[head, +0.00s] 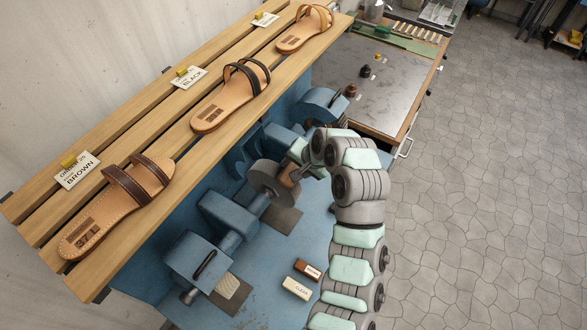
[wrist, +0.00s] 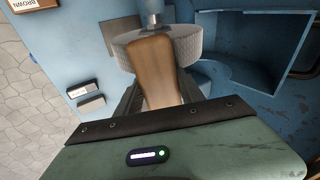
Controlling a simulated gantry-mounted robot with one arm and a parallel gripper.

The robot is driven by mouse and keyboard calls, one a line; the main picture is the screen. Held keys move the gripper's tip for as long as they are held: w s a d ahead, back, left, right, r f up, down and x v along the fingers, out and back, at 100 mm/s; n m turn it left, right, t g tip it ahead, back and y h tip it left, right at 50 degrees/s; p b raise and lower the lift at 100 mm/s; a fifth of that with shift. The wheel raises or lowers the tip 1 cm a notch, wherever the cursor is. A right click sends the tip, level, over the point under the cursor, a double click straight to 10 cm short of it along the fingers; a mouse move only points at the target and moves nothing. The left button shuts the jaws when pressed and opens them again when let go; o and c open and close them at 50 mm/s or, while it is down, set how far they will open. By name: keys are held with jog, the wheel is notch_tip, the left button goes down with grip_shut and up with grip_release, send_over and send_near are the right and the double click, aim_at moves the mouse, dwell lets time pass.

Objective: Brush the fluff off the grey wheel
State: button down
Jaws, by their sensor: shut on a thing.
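The grey wheel (head: 267,177) sits on the shaft of the blue machine, and it also shows close up in the wrist view (wrist: 188,45). My gripper (head: 298,174) is at the wheel's right side in the head view. It is shut on a brown wooden piece (wrist: 158,70), which looks like the brush's wooden body. The wood lies right against or just in front of the wheel in the wrist view; I cannot tell whether it touches. Its bristles are hidden. I cannot make out separate fluff on the wheel.
A brown block (head: 307,269) and a cream block (head: 296,288) lie on the blue bench below. A slatted wooden shelf (head: 130,140) with sandals (head: 118,205) runs along the left. A metal-topped workbench (head: 375,90) stands beyond. Blue housings flank the wheel closely.

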aim_at(284, 183)
jog(key=shift+s, duration=0.1)
jog(key=shift+s+a+r+p, duration=0.1)
jog(key=shift+s+a+p, duration=0.35)
jog(key=shift+p, duration=0.55)
jog(key=shift+s+a+p, duration=0.45)
jog(key=shift+s+p, duration=0.3)
jog(key=shift+s, duration=0.1)
jog(key=shift+s+a+r+p, duration=0.1)
jog(key=shift+s+a+p, duration=0.35)
jog(key=shift+s+p, duration=0.4)
jog(key=shift+s+a+f+p, duration=0.2)
jog(key=shift+s+a+p, duration=0.15)
jog(key=shift+p, duration=0.1)
jog(key=shift+w+d+p+v, duration=0.15)
jog(key=shift+p+v, duration=0.55)
jog(key=shift+v, duration=0.4)
jog(key=shift+w+d+p+v, duration=0.15)
jog(key=shift+p+v, duration=0.5)
jog(key=shift+v, duration=1.25)
